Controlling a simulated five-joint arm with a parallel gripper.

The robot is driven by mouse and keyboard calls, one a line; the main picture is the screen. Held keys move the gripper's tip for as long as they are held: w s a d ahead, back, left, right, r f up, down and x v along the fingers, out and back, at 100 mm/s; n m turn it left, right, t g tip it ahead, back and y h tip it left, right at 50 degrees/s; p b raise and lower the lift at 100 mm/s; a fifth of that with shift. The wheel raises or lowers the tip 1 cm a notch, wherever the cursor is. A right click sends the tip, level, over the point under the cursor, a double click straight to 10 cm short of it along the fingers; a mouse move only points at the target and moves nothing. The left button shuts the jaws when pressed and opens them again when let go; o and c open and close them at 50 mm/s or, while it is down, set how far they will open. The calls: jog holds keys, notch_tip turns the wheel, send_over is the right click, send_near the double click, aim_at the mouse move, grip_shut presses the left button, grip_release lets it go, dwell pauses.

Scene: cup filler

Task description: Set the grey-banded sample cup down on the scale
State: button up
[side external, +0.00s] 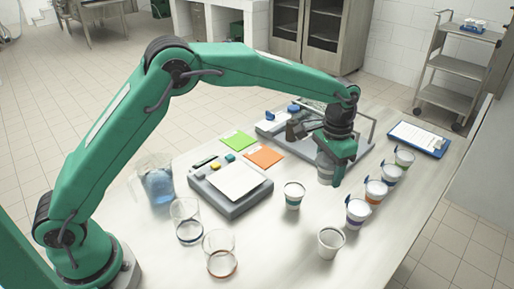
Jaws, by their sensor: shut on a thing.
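My gripper (336,158) is shut on a pale cup (325,172) with a greyish look. The jaws partly cover the cup, and its band is hard to make out. The cup appears upright, over the right half of the table; I cannot tell whether its base touches anything. A flat grey device with a white square plate (237,182), which looks like the scale, lies to the left of my gripper. Its plate is bare, and small yellow and green parts sit along its back edge.
Several banded cups line the right (375,191). Two clear cups (187,221) and a pitcher (156,181) stand left. Green and orange notes (264,157) lie behind the scale.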

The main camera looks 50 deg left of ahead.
jog(key=s+a+r, duration=0.2)
jog(key=s+a, duration=0.3)
jog(key=s, duration=0.3)
jog(key=s+a+r, duration=0.3)
jog(key=s+a, duration=0.3)
jog(key=s, duration=0.3)
jog(key=shift+s+r, duration=0.25)
jog(key=shift+a, duration=0.1)
send_over(238, 178)
notch_tip(238, 178, down, 7)
jog(key=shift+f, duration=2.05)
jog(key=shift+f, duration=0.15)
